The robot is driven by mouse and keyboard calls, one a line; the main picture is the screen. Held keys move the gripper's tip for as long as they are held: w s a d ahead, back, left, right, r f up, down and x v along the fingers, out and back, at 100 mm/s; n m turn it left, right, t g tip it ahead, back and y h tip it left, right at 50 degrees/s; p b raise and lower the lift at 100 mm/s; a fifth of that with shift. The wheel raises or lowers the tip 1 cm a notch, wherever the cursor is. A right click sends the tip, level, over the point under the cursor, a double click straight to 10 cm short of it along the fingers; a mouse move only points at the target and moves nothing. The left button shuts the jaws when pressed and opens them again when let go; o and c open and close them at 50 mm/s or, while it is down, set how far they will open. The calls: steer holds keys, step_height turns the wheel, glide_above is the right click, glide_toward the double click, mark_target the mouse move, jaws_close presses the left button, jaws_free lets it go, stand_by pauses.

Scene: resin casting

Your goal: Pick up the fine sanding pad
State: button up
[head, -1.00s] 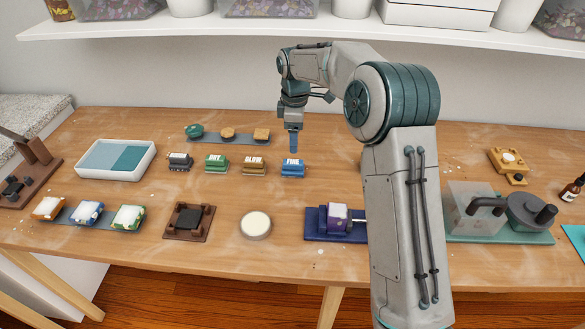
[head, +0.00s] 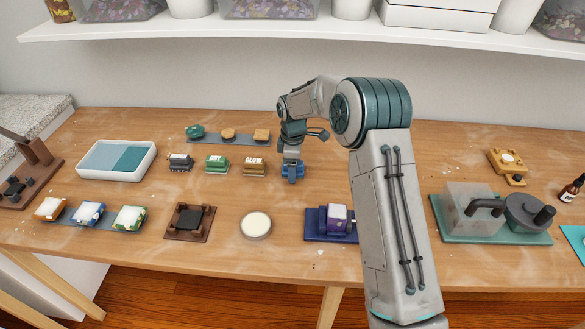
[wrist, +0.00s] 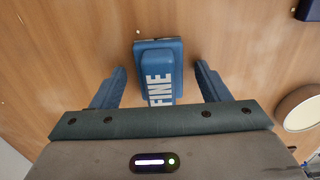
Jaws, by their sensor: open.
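The fine sanding pad (wrist: 159,64) is a blue block with white "FINE" lettering, seen in the wrist view between my gripper's two blue fingers. My gripper (wrist: 160,88) is open, with one finger on each side of the pad and a visible gap on both sides. In the head view my gripper (head: 292,175) is down at the table at the right end of the row of labelled pads. There it hides most of the fine pad.
To the left stand the glow pad (head: 254,167), the green pad (head: 216,164) and a dark block (head: 180,162). Behind is a strip with small knobs (head: 228,138). A round cream disc (head: 256,225) and a purple vise (head: 330,223) are in front.

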steer(key=c, duration=1.1)
steer(key=shift+r, duration=0.2)
steer(key=shift+r, duration=0.3)
steer(key=r, duration=0.3)
steer(key=shift+d+r+b, duration=0.3)
steer(key=shift+d, duration=0.1)
steer(key=d+r, duration=0.2)
steer(key=d, duration=0.1)
steer(key=s+d+r, duration=0.1)
steer(key=d+r, duration=0.1)
steer(key=d, duration=0.2)
steer(key=d+r+b, duration=0.1)
steer(key=d+r, duration=0.1)
steer(key=d, duration=0.1)
steer(key=shift+s+d+r, duration=0.25)
steer(key=shift+d, duration=0.15)
